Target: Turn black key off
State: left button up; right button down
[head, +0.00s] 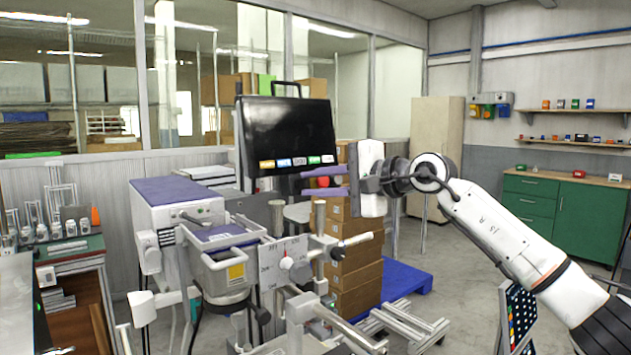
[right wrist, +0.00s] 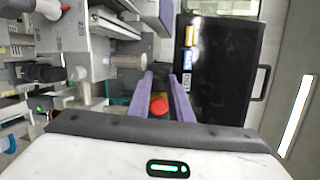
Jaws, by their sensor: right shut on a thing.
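My right gripper (head: 306,183) reaches in from the right with two purple fingers just below the black monitor (head: 285,135). In the right wrist view its fingertips (right wrist: 160,75) are a small gap apart, beside the monitor's edge. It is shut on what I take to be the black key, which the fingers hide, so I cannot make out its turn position. A red knob (right wrist: 158,104) shows between the fingers in the right wrist view. In the head view the red knob (head: 323,182) is partly covered by them. My left gripper is not in view.
A grey machine with a dial plate (head: 284,262) and metal posts stands close below the gripper. Stacked cardboard boxes (head: 357,270) on a blue pallet (head: 405,277) are behind it. A green cabinet (head: 560,210) stands at the right. The floor between cabinet and pallet is clear.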

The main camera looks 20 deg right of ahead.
jog(key=shift+r+n, duration=0.1)
jog(key=shift+n, duration=0.4)
jog(key=c, duration=1.9)
grip_release()
jog(key=shift+o, duration=0.2)
jog(key=b+v, duration=0.3)
jog(key=v, duration=0.7)
jog(key=shift+s+d, duration=0.1)
jog(key=shift+s, duration=0.1)
